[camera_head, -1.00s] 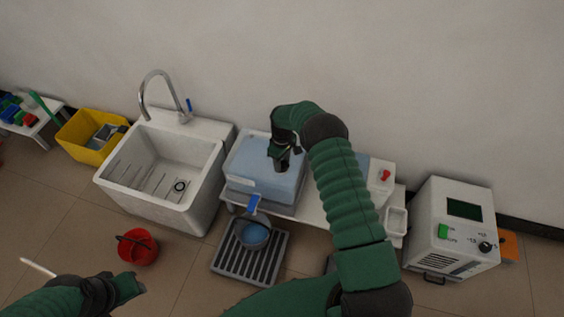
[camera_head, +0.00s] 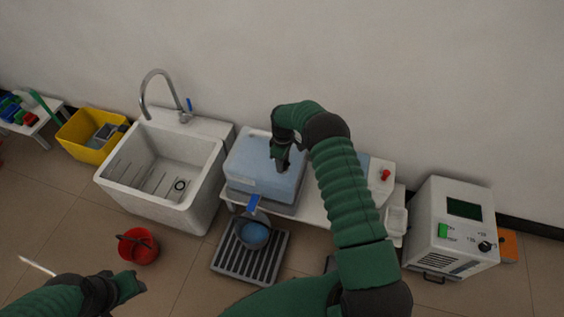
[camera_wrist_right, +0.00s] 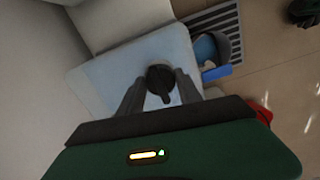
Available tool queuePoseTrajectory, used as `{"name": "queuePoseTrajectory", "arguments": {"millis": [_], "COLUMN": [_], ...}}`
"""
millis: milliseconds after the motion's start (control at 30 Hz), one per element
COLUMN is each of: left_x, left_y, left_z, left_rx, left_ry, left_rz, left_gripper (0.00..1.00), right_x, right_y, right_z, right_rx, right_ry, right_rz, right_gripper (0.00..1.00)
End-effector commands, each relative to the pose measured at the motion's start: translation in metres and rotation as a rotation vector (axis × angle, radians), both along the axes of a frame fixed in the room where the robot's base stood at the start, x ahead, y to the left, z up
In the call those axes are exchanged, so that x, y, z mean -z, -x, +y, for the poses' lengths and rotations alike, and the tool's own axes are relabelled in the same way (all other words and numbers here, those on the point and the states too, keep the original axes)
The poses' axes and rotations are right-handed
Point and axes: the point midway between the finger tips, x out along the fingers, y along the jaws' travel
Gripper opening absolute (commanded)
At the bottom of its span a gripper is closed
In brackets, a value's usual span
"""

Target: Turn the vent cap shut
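The vent cap (camera_wrist_right: 160,78) is a dark round knob with a short lever, on top of the pale blue tank (camera_head: 258,180). In the right wrist view, my right gripper (camera_wrist_right: 161,74) has one finger on each side of the cap, with slight gaps showing beside it. In the head view, my right gripper (camera_head: 281,163) points down at the tank top and hides the cap. My left gripper (camera_head: 138,287) is low at the left, away from the tank; its fingers are unclear.
A blue tap (camera_head: 254,202) sits at the tank's front, above a bucket with blue contents (camera_head: 254,234) on a slatted grate (camera_head: 237,264). A white sink (camera_head: 205,187) stands left, a red bucket (camera_head: 139,247) on the floor, and a white machine (camera_head: 432,235) right.

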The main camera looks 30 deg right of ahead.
Motion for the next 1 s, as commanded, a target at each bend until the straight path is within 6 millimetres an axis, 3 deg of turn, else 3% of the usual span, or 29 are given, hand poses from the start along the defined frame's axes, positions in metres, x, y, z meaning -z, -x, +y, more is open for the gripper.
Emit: {"name": "queuePoseTrajectory", "arguments": {"millis": [33, 133, 400, 533, 1000], "left_x": [0.0, 0.0, 0.0, -0.005, -0.042], "left_y": [0.0, 0.0, 0.0, 0.0, 0.0], "left_z": [0.0, 0.0, 0.0, 0.0, 0.0], "left_rx": [0.0, 0.0, 0.0, 0.0, 0.0], "left_ry": [0.0, 0.0, 0.0, 0.0, 0.0], "left_rz": [0.0, 0.0, 0.0, 0.0, 0.0], "left_gripper": [0.36, 0.36, 0.36, 0.36, 0.36], "right_x": [0.0, 0.0, 0.0, -0.012, -0.139], "right_y": [0.0, 0.0, -0.001, -0.002, -0.003], "right_z": [-0.001, -0.001, 0.0, 0.0, -0.001], "right_rx": [0.002, 0.002, 0.002, 0.002, 0.002], "right_ry": [0.001, 0.0, -0.001, -0.001, 0.0], "right_rz": [0.0, -0.001, -0.003, -0.004, -0.004], "right_gripper": [0.49, 0.61, 0.61, 0.61, 0.61]}}
